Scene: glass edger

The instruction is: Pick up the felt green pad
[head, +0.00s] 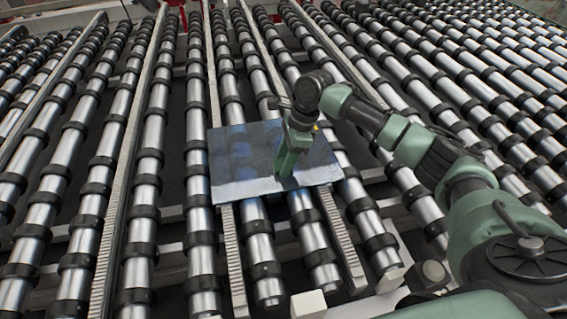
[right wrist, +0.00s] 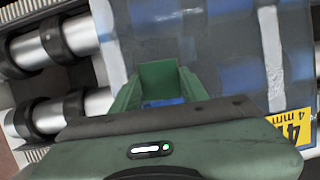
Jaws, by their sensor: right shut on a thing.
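A green pad (right wrist: 158,76) sits between the two green fingers of my right gripper (right wrist: 158,90) in the right wrist view. The fingers touch its sides, so the gripper is shut on it. In the head view my right gripper (head: 288,166) points down over a glass sheet (head: 232,172), at its right half. There the pad cannot be told apart from the green fingers. Whether the pad still touches the glass is unclear. My left gripper is out of view.
A yellow label marked 4 mm (right wrist: 294,127) shows at the right of the right wrist view. The rollers left of the glass are clear.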

